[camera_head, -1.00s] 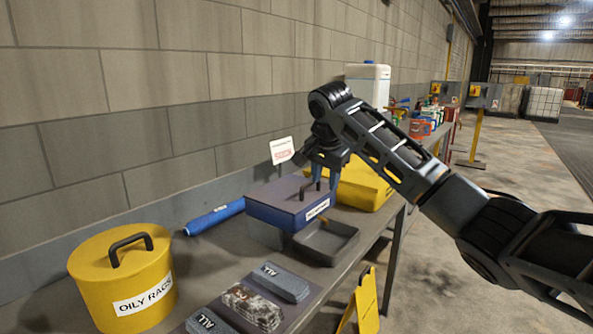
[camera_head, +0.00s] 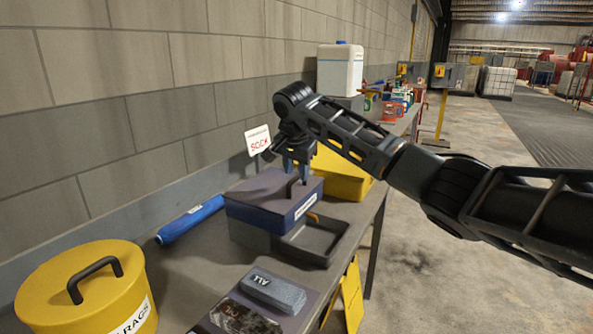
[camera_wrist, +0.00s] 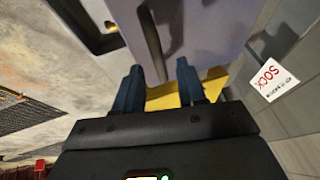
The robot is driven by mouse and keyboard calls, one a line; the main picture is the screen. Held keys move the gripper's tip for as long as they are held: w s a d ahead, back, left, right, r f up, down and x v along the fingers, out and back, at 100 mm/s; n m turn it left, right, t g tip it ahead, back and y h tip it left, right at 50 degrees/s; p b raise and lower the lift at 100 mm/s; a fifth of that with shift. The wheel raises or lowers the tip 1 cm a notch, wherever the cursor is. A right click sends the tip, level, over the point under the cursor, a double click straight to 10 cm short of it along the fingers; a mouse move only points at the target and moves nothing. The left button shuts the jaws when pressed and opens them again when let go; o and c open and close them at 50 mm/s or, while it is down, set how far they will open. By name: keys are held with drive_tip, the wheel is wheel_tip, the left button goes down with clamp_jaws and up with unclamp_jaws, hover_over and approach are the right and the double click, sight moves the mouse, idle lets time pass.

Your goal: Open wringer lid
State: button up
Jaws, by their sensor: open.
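The wringer is a dark box on the bench with a purple-blue lid (camera_head: 262,190), which lies shut. A black bar handle (camera_head: 291,188) stands on the lid near a white label. My gripper (camera_head: 298,172) is over the right part of the lid, close to the handle. In the wrist view my gripper (camera_wrist: 160,76) has its two blue fingers apart with nothing between the tips. The dark handle (camera_wrist: 152,42) shows just ahead of the gap, in front of the purple lid (camera_wrist: 205,30). I cannot tell whether the fingers touch the handle.
A grey tray (camera_head: 325,255) adjoins the wringer's front. A yellow case (camera_head: 345,178) stands behind it. The wall runs close along the left.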

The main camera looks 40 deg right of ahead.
drive_tip(key=shift+w+d+f, duration=0.15)
drive_tip(key=shift+d+f, duration=0.05)
drive_tip(key=shift+f, duration=0.35)
clamp_jaws()
idle(0.4)
